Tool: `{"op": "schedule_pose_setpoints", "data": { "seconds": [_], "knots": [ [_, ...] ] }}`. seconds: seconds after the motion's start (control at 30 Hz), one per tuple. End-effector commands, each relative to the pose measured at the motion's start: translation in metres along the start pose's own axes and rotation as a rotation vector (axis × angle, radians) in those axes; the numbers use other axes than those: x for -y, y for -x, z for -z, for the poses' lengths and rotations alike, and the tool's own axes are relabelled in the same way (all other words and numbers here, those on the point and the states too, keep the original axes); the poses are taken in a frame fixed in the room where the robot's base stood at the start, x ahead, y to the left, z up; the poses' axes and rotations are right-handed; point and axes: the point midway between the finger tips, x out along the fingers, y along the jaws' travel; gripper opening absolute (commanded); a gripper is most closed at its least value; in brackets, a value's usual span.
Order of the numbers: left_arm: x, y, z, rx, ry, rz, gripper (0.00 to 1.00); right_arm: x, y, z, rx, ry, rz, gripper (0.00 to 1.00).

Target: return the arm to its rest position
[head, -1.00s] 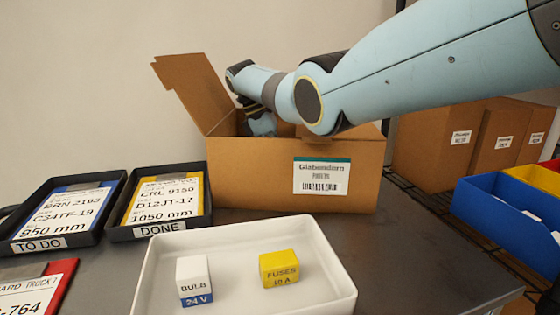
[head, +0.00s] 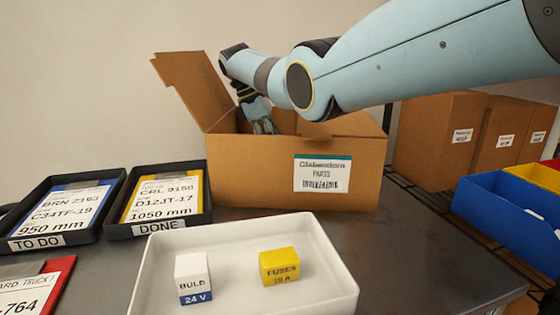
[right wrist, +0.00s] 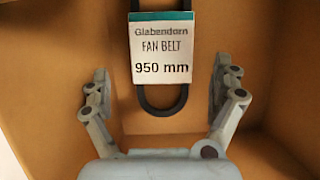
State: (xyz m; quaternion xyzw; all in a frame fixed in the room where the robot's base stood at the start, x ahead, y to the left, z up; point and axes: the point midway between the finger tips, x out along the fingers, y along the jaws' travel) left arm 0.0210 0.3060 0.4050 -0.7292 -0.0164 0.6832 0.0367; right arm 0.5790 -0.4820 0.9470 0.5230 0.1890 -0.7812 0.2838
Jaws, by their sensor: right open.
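My right arm comes in from the right in the head view and reaches over the open cardboard box (head: 245,178). My right gripper (head: 262,126) points down into the box opening, and its fingertips are partly hidden by the box wall. In the right wrist view, my right gripper (right wrist: 160,88) is open and empty. Below it inside the box is a black fan belt (right wrist: 160,104) with a white and green label reading 950 mm. The belt lies between the fingers in the picture, apart from both. My left gripper is not in view.
A white tray (head: 340,285) holds a white and blue bulb box (head: 193,278) and a yellow fuses box (head: 280,266). Black TO DO (head: 85,238) and DONE (head: 205,215) trays hold cards. Cardboard boxes (head: 440,140) and blue bins (head: 510,215) stand at right.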

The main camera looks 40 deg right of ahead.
Motion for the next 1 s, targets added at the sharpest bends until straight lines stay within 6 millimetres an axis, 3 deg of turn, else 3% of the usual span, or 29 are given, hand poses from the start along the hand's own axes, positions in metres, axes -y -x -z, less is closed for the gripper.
{"op": "schedule_pose_setpoints", "data": {
  "seconds": [0.1, 0.3, 0.73, 0.87, 1.0],
  "knots": [
    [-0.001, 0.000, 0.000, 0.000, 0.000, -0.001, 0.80, -0.001, 0.029, 0.000, -0.002, 0.001, 0.001, 0.95],
    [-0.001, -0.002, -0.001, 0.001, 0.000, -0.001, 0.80, -0.001, 0.061, 0.000, 0.000, 0.001, 0.002, 0.95],
    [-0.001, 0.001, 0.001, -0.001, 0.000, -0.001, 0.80, -0.001, 0.075, -0.002, 0.001, 0.001, 0.002, 0.95],
    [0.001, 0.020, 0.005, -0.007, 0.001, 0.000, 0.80, -0.001, 0.097, -0.011, -0.004, 0.000, -0.002, 0.95],
    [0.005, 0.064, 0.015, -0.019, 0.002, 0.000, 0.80, -0.001, 0.144, -0.031, -0.014, -0.004, -0.009, 0.95]
  ]
}}
